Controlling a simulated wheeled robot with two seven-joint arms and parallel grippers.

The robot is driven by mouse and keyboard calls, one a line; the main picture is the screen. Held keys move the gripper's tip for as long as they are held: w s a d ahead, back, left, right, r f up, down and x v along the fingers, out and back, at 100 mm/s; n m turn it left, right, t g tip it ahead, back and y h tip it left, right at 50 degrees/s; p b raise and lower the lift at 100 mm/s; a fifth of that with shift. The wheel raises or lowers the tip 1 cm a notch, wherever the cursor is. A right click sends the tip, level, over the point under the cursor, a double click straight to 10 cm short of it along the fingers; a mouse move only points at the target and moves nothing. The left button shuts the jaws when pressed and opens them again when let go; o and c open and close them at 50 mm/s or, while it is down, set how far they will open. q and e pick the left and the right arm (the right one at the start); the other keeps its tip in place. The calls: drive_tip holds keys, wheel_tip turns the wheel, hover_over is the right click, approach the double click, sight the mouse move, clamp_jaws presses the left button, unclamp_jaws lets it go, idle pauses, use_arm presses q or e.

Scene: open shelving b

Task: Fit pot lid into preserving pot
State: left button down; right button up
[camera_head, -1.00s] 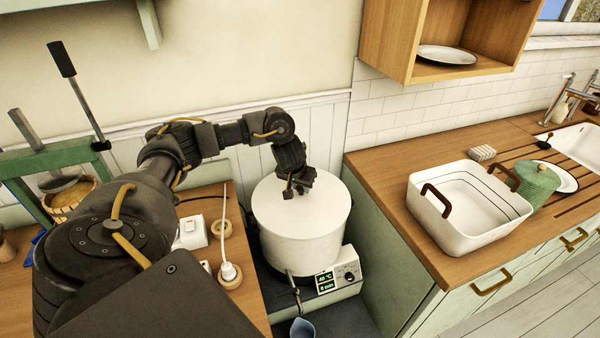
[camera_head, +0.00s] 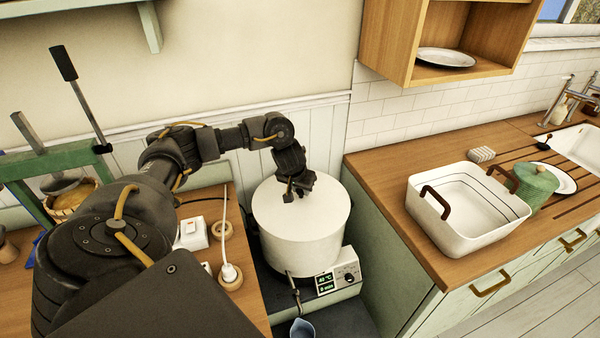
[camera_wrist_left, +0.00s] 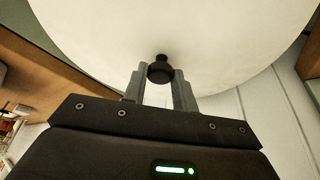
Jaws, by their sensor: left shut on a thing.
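The white preserving pot (camera_head: 300,246) stands upright on a dark surface between two counters, with a control panel on its front. The pale, round pot lid (camera_head: 318,212) covers the pot's top; from here it looks level, and I cannot tell whether it is fully seated. My left gripper (camera_head: 296,193) is over the lid, behind its middle. In the left wrist view the two fingers (camera_wrist_left: 161,85) are shut on the lid's black knob (camera_wrist_left: 160,70), and the lid's white face (camera_wrist_left: 210,40) fills the upper part. My right gripper is not in view.
A wooden counter (camera_head: 385,168) on the right holds a white basin (camera_head: 455,235) with brown handles and a green ribbed jar (camera_head: 535,185). An open wooden cabinet (camera_head: 390,40) hangs above.

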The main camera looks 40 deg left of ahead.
sight(300, 191)
use_arm(q)
drive_tip(key=shift+c, duration=2.4)
unclamp_jaws()
wheel_tip(300, 191, up, 8)
drive_tip(key=p, duration=1)
drive_tip(key=shift+r, duration=0.1)
